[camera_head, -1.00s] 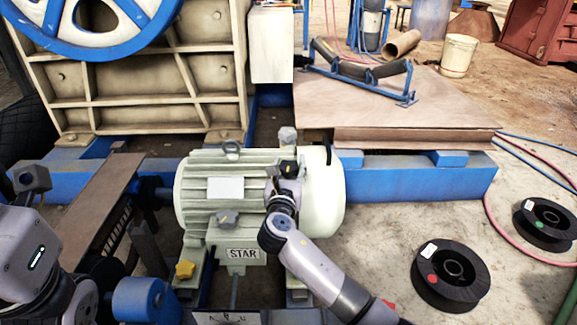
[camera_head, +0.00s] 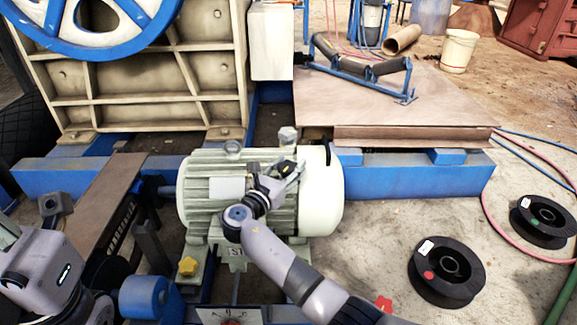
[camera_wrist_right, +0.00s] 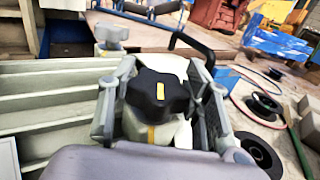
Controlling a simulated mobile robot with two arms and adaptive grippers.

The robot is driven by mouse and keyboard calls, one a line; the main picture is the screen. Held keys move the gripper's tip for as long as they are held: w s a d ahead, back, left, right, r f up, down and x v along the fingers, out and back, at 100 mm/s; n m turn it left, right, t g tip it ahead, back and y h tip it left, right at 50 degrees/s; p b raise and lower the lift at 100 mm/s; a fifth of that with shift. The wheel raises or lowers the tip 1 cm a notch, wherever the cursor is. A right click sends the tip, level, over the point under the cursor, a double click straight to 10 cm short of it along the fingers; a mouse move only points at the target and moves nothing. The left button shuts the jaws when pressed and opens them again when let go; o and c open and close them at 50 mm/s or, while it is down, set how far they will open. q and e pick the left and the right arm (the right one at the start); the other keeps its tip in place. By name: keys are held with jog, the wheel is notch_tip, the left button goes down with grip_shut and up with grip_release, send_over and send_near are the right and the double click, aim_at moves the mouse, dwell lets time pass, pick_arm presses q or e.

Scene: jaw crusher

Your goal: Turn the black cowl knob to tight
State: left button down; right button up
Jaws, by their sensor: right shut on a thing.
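The black lobed knob (camera_head: 287,167) with a yellow mark is on the right part of the pale green motor (camera_head: 318,205). In the right wrist view the knob (camera_wrist_right: 150,95) sits between the two grey fingers, its yellow mark facing me. My right gripper (camera_head: 281,175) is shut on the knob, one finger at each side. It reaches the knob from the lower left in the head view. No label for tight is readable. My left arm is at the lower left; its gripper fingers are not clear.
A yellow star knob (camera_head: 187,266) is at the motor's foot and a red one (camera_head: 383,304) lies beyond my right forearm. A grey knob (camera_head: 288,135) stands behind the black one. Two black spools (camera_head: 449,272) rest on the open ground at right. A blue-rimmed wheel (camera_head: 92,20) is at upper left.

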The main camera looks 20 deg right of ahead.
aim_at(283, 173)
jog(key=o, duration=1.2)
jog(key=v, duration=0.7)
jog(key=shift+s+a, duration=0.15)
jog(key=shift+a, duration=0.05)
